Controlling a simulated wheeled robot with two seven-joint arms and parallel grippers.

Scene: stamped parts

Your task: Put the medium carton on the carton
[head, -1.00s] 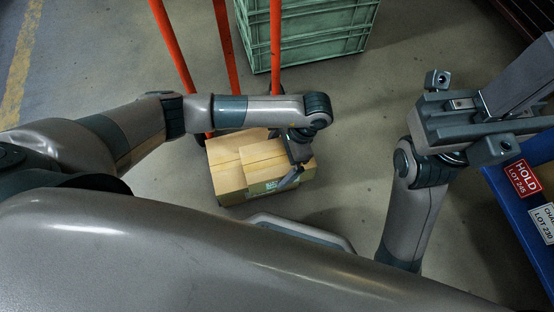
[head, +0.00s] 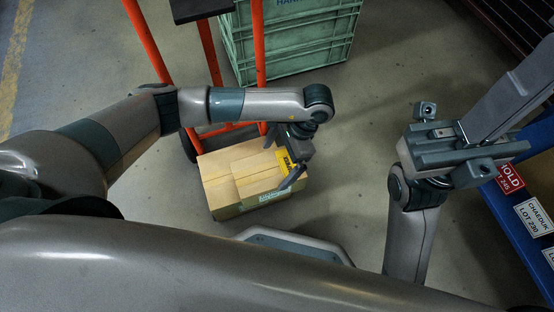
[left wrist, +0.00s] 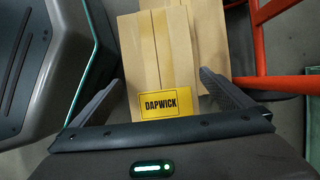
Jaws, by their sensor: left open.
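The medium carton (head: 254,172), a smaller tan box with a yellow DAPWICK label, rests on top of the larger carton (head: 216,181), toward its right side. The larger carton is on the floor. My left gripper (head: 292,178) is open at the right end of the medium carton. In the left wrist view the medium carton (left wrist: 155,58) lies beyond and between the spread fingers (left wrist: 165,95), with no clear grip on it. The larger carton (left wrist: 210,42) shows beside it. My right arm is at the right (head: 455,150); its jaw state is unclear.
An orange-framed cart (head: 150,45) stands just behind the cartons. A green crate (head: 295,45) is at the back. Floor between the cartons and my right arm is clear.

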